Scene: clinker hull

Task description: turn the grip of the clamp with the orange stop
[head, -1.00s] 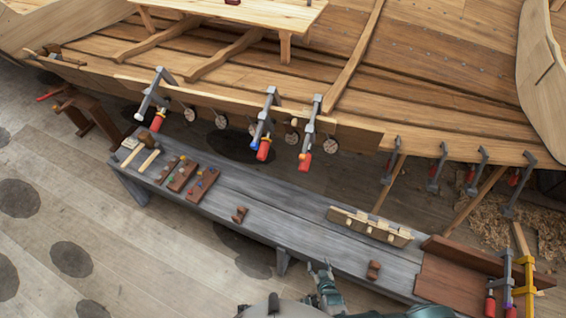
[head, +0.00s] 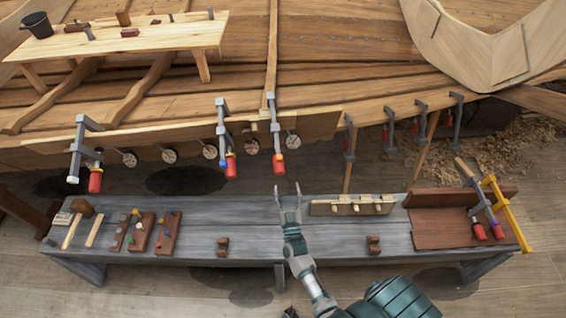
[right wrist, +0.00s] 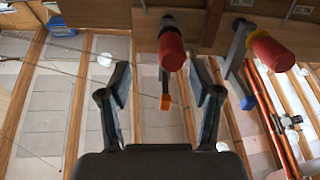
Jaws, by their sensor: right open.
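The clamp with the orange stop (right wrist: 165,102) shows in the right wrist view, with its red grip (right wrist: 171,48) above the gap between my fingers. In the head view this appears to be the grey clamp (head: 275,115) on the hull plank's edge, its red grip (head: 279,165) hanging down; its stop is unclear there. My right gripper (head: 288,190) is open and empty, just below that grip in the picture, apart from it. Its fingers (right wrist: 163,85) frame the orange stop in the wrist view. My left gripper is not visible.
A neighbouring clamp with a blue stop (right wrist: 247,102) hangs close beside it; its red grip (head: 231,166) is left in the head view. A grey bench (head: 255,235) below carries tool blocks (head: 166,232) and a slotted rack (head: 352,206). Open space lies between bench and hull.

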